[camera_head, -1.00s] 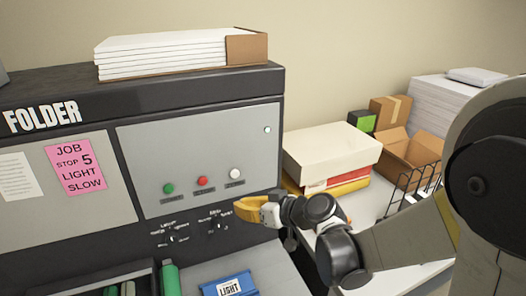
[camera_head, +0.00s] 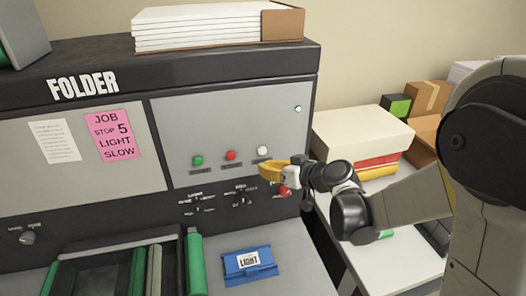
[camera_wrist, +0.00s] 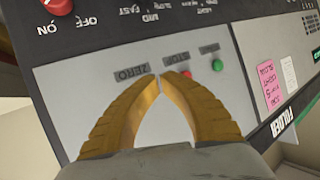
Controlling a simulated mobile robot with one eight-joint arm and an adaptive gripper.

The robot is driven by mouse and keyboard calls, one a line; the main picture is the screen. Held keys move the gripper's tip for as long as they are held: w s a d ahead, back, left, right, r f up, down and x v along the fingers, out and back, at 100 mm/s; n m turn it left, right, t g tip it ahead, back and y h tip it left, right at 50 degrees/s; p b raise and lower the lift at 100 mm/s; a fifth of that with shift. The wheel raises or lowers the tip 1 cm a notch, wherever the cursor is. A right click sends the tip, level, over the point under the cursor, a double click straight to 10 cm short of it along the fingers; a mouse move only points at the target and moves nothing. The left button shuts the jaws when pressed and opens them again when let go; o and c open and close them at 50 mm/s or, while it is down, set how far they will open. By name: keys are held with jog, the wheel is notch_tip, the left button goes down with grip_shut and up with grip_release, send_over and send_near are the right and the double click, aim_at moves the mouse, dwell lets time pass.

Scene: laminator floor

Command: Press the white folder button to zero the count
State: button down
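The folder (camera_head: 240,120) has a grey panel with a green button (camera_head: 197,160), a red button (camera_head: 231,155) and the white button (camera_head: 263,151) in a row. My gripper (camera_head: 264,172) has yellow fingers and is just below the white button in the head view. In the wrist view the fingertips (camera_wrist: 159,77) come together, shut and empty, over the panel near the ZERO label. The white button is not visible there, apparently hidden behind the fingers. Whether the tips touch it cannot be told. The red button shows right of the tips (camera_wrist: 187,74).
Below the buttons are dark strips with switches (camera_head: 242,196) and a red ON/OFF knob (camera_head: 285,191). A blue LIGHT block (camera_head: 249,266) lies on the lower bed. A side table with boxes (camera_head: 362,135) stands at the right.

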jog(key=shift+w+a, duration=0.25)
jog(key=shift+w, duration=0.6)
jog(key=shift+w+a, duration=0.25)
jog(key=shift+w, duration=0.55)
jog(key=shift+w+b, duration=0.1)
jog(key=shift+b, duration=0.2)
jog(key=shift+w+a, duration=0.1)
jog(key=shift+w, duration=0.25)
jog(key=shift+w+a, duration=0.15)
jog(key=shift+w, duration=0.25)
dwell(0.5)
jog(key=shift+s+b, duration=0.15)
jog(key=shift+b, duration=0.15)
jog(key=shift+s+d, duration=0.25)
jog(key=shift+s, duration=0.5)
jog(key=shift+s+d+b, duration=0.15)
jog(key=shift+s+d, duration=0.1)
jog(key=shift+s, duration=0.55)
jog(key=shift+s+d+b, duration=0.15)
jog(key=shift+s+d, duration=0.05)
jog(key=shift+s, duration=0.6)
jog(key=shift+s+d+b, duration=0.15)
jog(key=shift+s+d, duration=0.1)
jog(key=shift+s, duration=0.55)
